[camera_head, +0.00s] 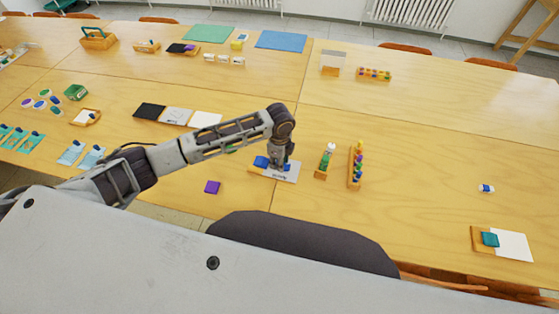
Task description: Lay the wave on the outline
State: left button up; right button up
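My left gripper (279,163) points down over a small white board (291,177) near the middle of the table. A blue piece (261,162), probably the wave, shows beside and behind the fingers, over the left part of the board. The fingers hide part of it. I cannot tell whether they grip it, or whether it touches the board. Dark marks show on the board's front part; the outline itself is not clear. My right gripper is not in view.
An orange rack with a green-and-white bottle (326,160) and a rack of coloured pieces (356,167) stand to the right. Black, grey and white sheets (205,119) lie behind my arm. The table further right is mostly clear.

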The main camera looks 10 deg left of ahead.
pick_arm(q)
jog(key=shift+f+p, duration=0.1)
jog(key=shift+p, duration=0.4)
dwell(0.7)
dwell(0.6)
jog(key=shift+f+p, duration=0.1)
jog(key=shift+p, duration=0.35)
dwell(0.4)
dwell(0.8)
jog(key=shift+f+p, duration=0.1)
jog(key=shift+p, duration=0.3)
